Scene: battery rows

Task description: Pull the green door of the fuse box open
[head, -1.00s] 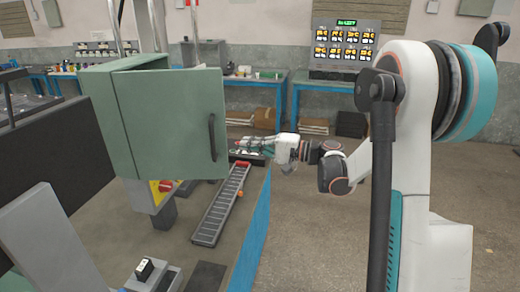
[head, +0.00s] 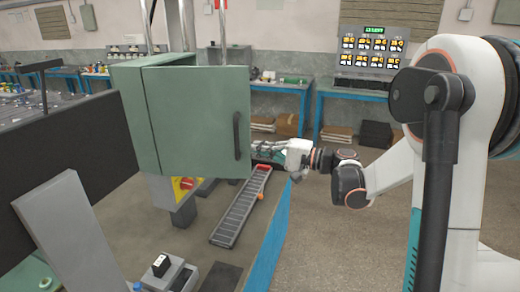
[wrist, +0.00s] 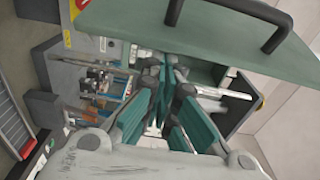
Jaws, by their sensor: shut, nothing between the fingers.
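The green fuse box (head: 131,112) stands left of centre in the head view. Its green door (head: 195,120) stands partly open, its free edge out to the right, past the box top. A black handle (head: 237,136) is upright near that edge. My gripper (head: 262,152) is at the right of the door's free edge, its tips partly hidden by the door. In the wrist view the shut teal fingers (wrist: 163,118) lie beneath the door (wrist: 190,38) in the picture, apart from the handle (wrist: 268,22). Nothing is held. Contact with the door cannot be told.
A yellow panel with a red knob (head: 184,184) sits below the box. A grey ladder-like rack (head: 240,208) lies beyond the blue edge (head: 268,240). A dark panel (head: 70,150) stands at left. Blue benches (head: 350,95) line the back. Floor at lower right is clear.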

